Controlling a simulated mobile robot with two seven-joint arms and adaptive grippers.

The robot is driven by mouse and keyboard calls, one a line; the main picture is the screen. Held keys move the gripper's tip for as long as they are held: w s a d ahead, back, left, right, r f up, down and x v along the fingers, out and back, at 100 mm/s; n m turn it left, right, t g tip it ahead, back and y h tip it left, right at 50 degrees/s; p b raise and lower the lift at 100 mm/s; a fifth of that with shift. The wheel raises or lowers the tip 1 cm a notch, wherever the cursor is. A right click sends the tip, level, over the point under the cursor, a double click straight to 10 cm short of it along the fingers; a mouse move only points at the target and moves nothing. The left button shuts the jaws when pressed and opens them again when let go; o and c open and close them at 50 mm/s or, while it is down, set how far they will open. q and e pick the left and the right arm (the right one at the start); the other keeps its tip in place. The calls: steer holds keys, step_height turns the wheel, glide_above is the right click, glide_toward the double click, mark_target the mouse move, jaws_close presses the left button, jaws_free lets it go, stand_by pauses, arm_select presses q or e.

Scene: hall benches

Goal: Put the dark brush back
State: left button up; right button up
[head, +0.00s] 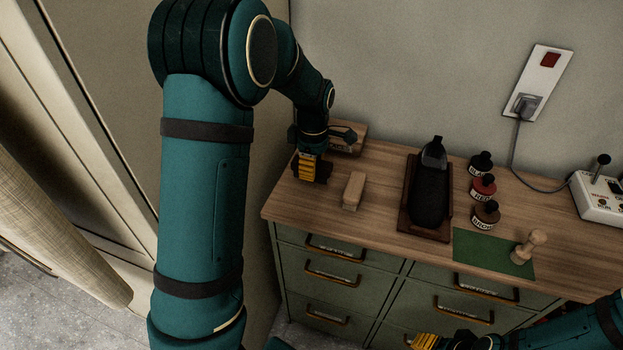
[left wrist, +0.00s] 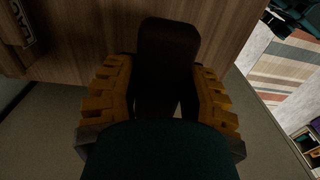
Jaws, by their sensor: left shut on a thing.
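My left gripper (head: 311,168) is low over the left end of the wooden bench top. It is shut on the dark brush (left wrist: 168,48), which shows between the yellow fingers in the left wrist view (left wrist: 165,100). In the head view the brush is mostly hidden by the gripper, and I cannot tell whether it touches the bench. A pale wooden brush (head: 353,187) lies just right of the gripper. A wooden box (head: 350,136) with a label stands behind the gripper, partly hidden. My right gripper (head: 428,341) shows only in part at the bottom edge.
A dark shoe (head: 430,195) rests on a wooden stand. Black, red and brown bottles (head: 484,188) stand right of it. A green mat (head: 492,254) has a wooden-handled tool (head: 527,246) at its right edge. A white switch box (head: 598,203) with a cable stands far right.

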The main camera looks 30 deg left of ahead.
arm_select(q)
steer(key=shift+f+b, duration=0.4)
steer(key=shift+f, duration=1.45)
steer(key=shift+f, duration=0.15)
steer(key=o, duration=1.2)
steer(key=shift+c, duration=0.2)
step_height(320, 180, up, 12)
steer(key=p, duration=0.3)
steer(key=shift+w, duration=0.1)
